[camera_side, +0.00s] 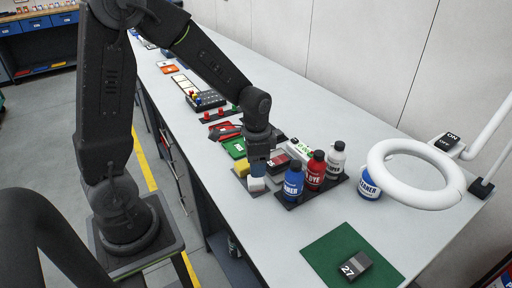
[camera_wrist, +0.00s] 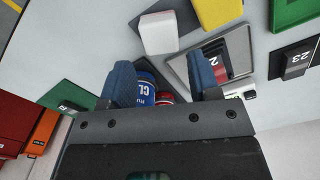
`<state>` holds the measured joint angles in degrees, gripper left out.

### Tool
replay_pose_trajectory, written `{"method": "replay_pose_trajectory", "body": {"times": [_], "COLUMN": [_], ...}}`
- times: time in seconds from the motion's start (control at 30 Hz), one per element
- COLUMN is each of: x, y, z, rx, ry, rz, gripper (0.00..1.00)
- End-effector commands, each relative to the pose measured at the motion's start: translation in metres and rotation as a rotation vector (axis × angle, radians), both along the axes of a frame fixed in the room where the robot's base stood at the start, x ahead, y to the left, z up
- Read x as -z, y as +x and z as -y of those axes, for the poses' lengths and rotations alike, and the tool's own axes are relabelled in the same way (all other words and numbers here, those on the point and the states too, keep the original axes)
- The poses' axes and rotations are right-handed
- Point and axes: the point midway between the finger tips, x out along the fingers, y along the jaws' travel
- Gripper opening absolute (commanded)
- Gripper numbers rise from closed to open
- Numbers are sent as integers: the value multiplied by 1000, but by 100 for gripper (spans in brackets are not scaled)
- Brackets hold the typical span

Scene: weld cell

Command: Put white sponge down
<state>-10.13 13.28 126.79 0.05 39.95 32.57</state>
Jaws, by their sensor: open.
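The white sponge (camera_side: 256,185) is below my gripper near the front of the bench. In the wrist view the white sponge (camera_wrist: 158,33) is just beyond the fingertips, over a dark grey pad, with a visible gap to both fingers. My gripper (camera_wrist: 162,80) is open and empty, its two blue fingers apart. In the side view my gripper (camera_side: 258,170) points down close above the sponge. I cannot tell exactly how the sponge's underside rests.
A yellow sponge (camera_side: 241,168) is beside the white one. A blue bottle (camera_side: 293,182), red bottle (camera_side: 316,170) and white bottle (camera_side: 336,160) stand close on the right. A ring lamp (camera_side: 418,174) is farther right. The bench (camera_side: 285,245) is clear in front of the bottles.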

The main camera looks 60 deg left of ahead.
Motion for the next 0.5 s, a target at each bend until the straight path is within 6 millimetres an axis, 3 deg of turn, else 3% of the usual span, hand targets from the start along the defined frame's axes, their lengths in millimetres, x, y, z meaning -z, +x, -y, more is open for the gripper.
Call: {"method": "replay_pose_trajectory", "body": {"times": [0.2, 0.5], "x": [-40, -72], "y": [1, -7], "z": [0, 6], "rx": [0, -27], "ry": [0, 7], "rz": [4, 42], "gripper": [56, 56]}}
